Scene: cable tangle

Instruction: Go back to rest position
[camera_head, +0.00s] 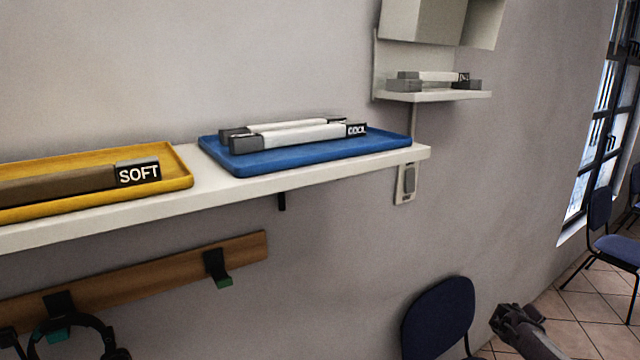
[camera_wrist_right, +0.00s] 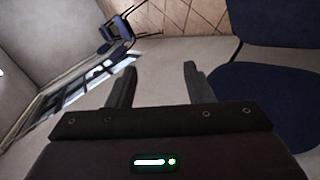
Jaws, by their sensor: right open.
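My right gripper (camera_head: 508,312) is low at the right of the head view, in front of the wall and beside a dark blue chair. In the right wrist view its two fingers (camera_wrist_right: 158,88) stand apart with nothing between them. My left gripper is in neither view.
A white shelf (camera_head: 300,177) holds a yellow tray (camera_head: 178,182) with a bar marked SOFT (camera_head: 138,172) and a blue tray (camera_head: 390,147) with white bars (camera_head: 295,137). Below are a wooden hook rail (camera_head: 150,276) and headphones (camera_head: 108,340). A blue chair (camera_head: 440,318) stands near my right gripper.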

